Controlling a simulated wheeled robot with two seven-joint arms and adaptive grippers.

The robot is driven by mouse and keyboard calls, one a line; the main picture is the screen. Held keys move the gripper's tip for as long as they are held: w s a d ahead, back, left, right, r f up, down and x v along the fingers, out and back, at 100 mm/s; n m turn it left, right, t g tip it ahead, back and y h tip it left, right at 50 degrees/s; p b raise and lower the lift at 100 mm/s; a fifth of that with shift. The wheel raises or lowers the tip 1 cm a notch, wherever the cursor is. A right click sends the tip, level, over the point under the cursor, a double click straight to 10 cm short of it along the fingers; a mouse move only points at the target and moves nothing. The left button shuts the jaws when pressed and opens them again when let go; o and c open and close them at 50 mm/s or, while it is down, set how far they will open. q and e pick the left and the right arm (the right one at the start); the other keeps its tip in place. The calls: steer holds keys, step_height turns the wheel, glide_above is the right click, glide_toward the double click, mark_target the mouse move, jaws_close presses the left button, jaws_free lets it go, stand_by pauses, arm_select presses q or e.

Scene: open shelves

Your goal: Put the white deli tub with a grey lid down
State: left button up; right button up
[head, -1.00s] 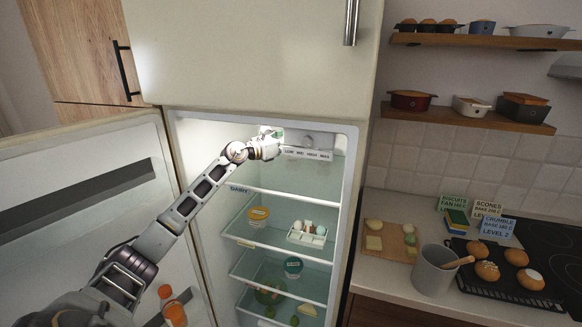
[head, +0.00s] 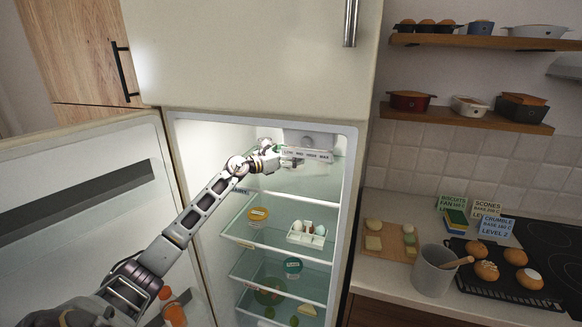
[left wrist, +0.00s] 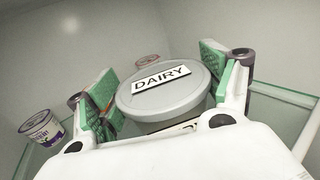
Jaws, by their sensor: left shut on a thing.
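The white deli tub with a grey lid (left wrist: 163,92) is between the fingers of my left gripper (left wrist: 168,86) in the left wrist view. The gripper is shut on it. A white label reading DAIRY lies across the lid, and my gripper body hides most of the tub's side. In the head view my left gripper (head: 277,152) is inside the top of the open fridge, above the upper glass shelf (head: 290,205). I cannot make out the tub clearly there. My right gripper is not in view.
A yellow-lidded tub (head: 258,214) and a white egg tray (head: 306,234) stand on the shelf below. A dark-lidded tub (head: 293,265) is lower. In the wrist view a purple-and-white tub (left wrist: 41,127) stands left and a red-rimmed tub (left wrist: 147,61) behind. The fridge door (head: 60,240) stands open at left.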

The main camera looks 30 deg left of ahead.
arm_select(q)
steer(key=shift+f, duration=0.55)
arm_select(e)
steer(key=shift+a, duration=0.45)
arm_select(q)
steer(key=shift+f, duration=1.9)
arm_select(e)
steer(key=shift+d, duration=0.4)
arm_select(q)
steer(key=shift+f, duration=0.1)
